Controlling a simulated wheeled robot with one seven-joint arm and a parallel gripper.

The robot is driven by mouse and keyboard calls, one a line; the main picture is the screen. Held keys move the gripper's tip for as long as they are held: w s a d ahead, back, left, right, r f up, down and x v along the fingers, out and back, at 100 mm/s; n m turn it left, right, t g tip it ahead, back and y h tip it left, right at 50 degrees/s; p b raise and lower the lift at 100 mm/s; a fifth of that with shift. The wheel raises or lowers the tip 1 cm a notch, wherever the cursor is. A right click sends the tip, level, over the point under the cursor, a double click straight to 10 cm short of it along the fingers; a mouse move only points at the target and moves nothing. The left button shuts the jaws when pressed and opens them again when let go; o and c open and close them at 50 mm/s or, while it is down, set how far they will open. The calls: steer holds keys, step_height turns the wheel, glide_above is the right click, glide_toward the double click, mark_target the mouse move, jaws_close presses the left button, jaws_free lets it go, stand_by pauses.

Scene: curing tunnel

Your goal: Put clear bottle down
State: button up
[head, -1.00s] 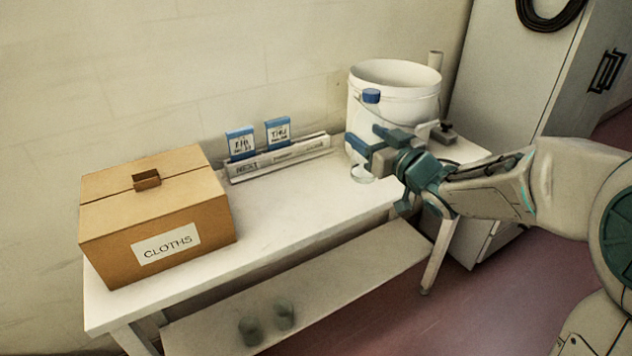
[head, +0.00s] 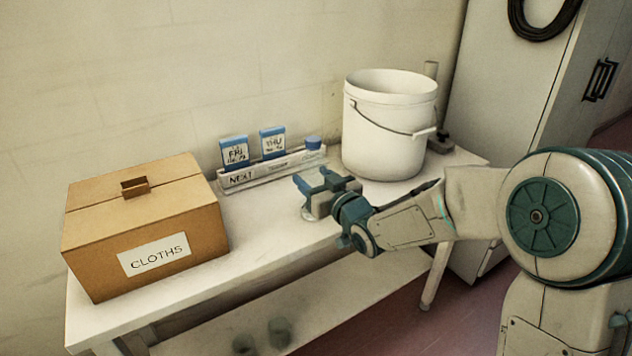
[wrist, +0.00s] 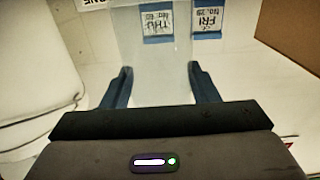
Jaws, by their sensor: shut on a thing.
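My gripper (head: 315,182) is shut on the clear bottle, over the front middle of the white table (head: 265,225). The bottle's blue cap (head: 313,143) shows above the fingers, and its clear base (head: 307,214) shows just below them. The bottle looks upright. Its base is close to the tabletop, but I cannot tell whether it touches. In the wrist view, the see-through bottle body (wrist: 155,80) lies between the two blue fingers.
A rack labelled NEXT (head: 240,180) stands behind, with blue-topped FRI (head: 235,151) and THU (head: 272,142) items. A white bucket (head: 385,130) stands right, a CLOTHS box (head: 145,225) left. Glass jars (head: 279,332) are on the lower shelf. Bare tabletop lies between box and gripper.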

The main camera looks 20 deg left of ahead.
steer(key=o, duration=1.2)
steer(key=v, duration=1.2)
steer(key=shift+s+p, duration=0.1)
steer(key=shift+p, duration=0.3)
steer(key=d+f+m+g+h, duration=0.1)
steer(key=d+f+m+h, duration=0.2)
steer(key=d+h, duration=0.45)
steer(key=d+f+m+g+h, duration=0.1)
steer(key=d+f+m+h, duration=0.25)
steer(key=d, duration=0.75)
steer(key=s+d+m+g+h, duration=0.1)
steer(key=s+d+g, duration=0.1)
steer(key=s, duration=0.4)
steer(key=s+d+m+g+h, duration=0.1)
steer(key=s+d+g, duration=0.2)
steer(key=s, duration=0.3)
steer(key=s+d+f+m+g, duration=0.1)
steer(key=s+d+g, duration=0.2)
steer(key=s, duration=0.3)
steer(key=shift+s+d+h, duration=0.1)
steer(key=shift+s+h, duration=0.25)
steer(key=shift+h, duration=0.05)
